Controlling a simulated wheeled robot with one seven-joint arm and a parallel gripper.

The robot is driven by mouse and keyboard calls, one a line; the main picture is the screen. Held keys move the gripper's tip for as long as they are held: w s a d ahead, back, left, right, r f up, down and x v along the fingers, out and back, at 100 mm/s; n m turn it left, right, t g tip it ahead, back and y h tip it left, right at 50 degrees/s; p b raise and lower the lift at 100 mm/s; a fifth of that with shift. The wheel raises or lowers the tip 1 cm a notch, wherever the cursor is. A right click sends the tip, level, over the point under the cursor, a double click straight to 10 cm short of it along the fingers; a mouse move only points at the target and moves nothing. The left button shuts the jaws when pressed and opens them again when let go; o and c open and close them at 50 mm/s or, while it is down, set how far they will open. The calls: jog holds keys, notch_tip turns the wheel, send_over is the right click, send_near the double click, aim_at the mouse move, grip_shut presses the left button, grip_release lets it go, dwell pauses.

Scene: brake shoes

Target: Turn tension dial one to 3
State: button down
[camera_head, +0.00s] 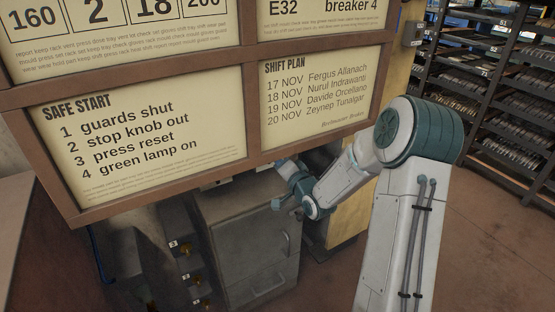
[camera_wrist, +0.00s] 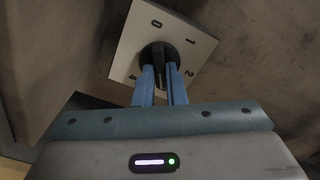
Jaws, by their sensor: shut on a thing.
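In the wrist view a black dial knob (camera_wrist: 154,54) sits on a white square plate (camera_wrist: 133,40) with the marks 0, 1, 2 and 4 showing. I cannot tell which end of the bar is the pointer. In the head view the dial and my fingertips are hidden; my arm reaches in beneath the sign board.
A framed sign board (camera_head: 155,118) hangs across the head view, close above my wrist. A grey cabinet (camera_head: 250,235) stands below it, with several small labelled fittings (camera_head: 184,250) to its left. Loaded shelves (camera_head: 490,90) stand at the right; the floor before them is clear.

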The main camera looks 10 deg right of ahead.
dwell(0.4)
jog(key=c, duration=1.5)
grip_release()
jog(key=shift+s, duration=0.15)
jog(key=p+v, duration=0.2)
jog(key=v, duration=1.1)
jog(key=shift+s+d, duration=0.2)
jog(key=shift+s, duration=0.1)
jog(key=shift+r, duration=0.1)
